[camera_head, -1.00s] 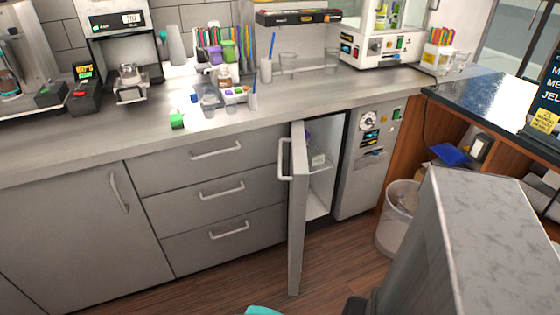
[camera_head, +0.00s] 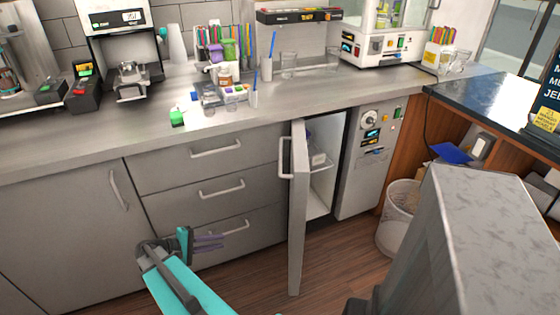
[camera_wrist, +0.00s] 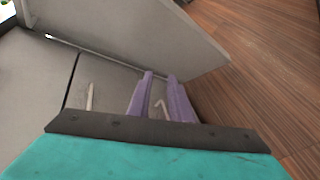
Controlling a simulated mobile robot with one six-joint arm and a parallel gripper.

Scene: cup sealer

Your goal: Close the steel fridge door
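The steel fridge door (camera_head: 298,220) stands open, swung out from the counter front and seen nearly edge-on. Its handle (camera_head: 285,158) is on the left face. The fridge interior (camera_head: 318,195) shows to the right, with a shelf inside. My gripper (camera_head: 221,241), teal with purple fingers, is in front of the lowest drawer, left of the door, and does not appear to touch it. In the wrist view my gripper (camera_wrist: 160,76) has its fingers apart with nothing held between them. A grey panel, apparently the door (camera_wrist: 130,30), spans the top of that view.
Drawers with bar handles (camera_head: 222,190) lie left of the door. A control panel (camera_head: 370,150) and a waste bin (camera_head: 398,222) are to the right. Wooden floor (camera_head: 255,275) is free below the door. The counter holds cups and machines.

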